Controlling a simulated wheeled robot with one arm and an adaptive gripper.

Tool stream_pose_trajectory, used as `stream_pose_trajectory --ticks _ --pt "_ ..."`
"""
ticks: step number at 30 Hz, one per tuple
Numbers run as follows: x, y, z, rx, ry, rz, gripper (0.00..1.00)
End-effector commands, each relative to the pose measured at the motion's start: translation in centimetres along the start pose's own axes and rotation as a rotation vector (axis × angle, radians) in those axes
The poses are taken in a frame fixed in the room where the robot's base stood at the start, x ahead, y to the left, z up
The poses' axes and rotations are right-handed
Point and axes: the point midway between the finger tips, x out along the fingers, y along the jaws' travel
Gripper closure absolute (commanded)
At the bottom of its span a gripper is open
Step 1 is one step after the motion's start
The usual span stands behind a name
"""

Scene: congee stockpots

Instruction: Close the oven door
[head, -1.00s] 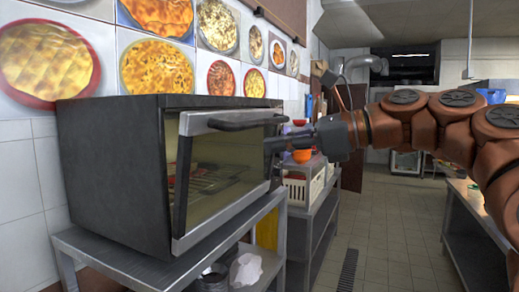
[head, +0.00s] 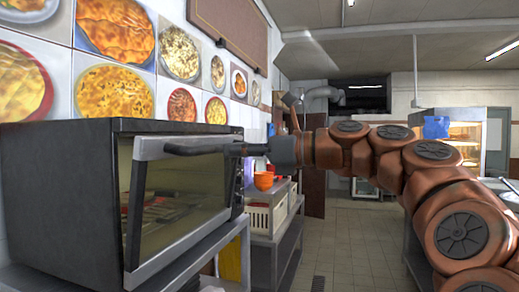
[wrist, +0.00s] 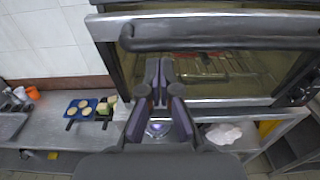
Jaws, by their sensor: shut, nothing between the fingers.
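The oven (head: 60,200) is a dark box on a metal stand at the left of the head view. Its door (head: 135,215) has a glass pane and a silver frame, and stands partly open, its top edge tilted out from the body. The dark bar handle (head: 205,149) runs along the door's top; it also shows in the wrist view (wrist: 220,35). My gripper (head: 250,150) is by the handle's right end in the head view. In the wrist view my gripper (wrist: 159,68) is shut and empty in front of the door; whether it touches is unclear.
The metal stand (head: 225,245) is under the oven. A white crate (head: 262,215) and an orange bowl (head: 264,181) are on a shelf beyond it. A counter with a blue tray (wrist: 82,108) shows in the wrist view. The tiled floor (head: 350,240) is clear in the middle.

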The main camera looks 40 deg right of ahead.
Motion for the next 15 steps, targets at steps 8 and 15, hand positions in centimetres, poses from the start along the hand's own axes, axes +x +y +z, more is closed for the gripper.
stream_pose_trajectory --ticks 8,15 --pt "3.5 0.0 0.1 0.0 0.0 0.001 1.0" --pt "4.3 -0.1 0.1 -0.001 -0.002 -0.002 1.0"
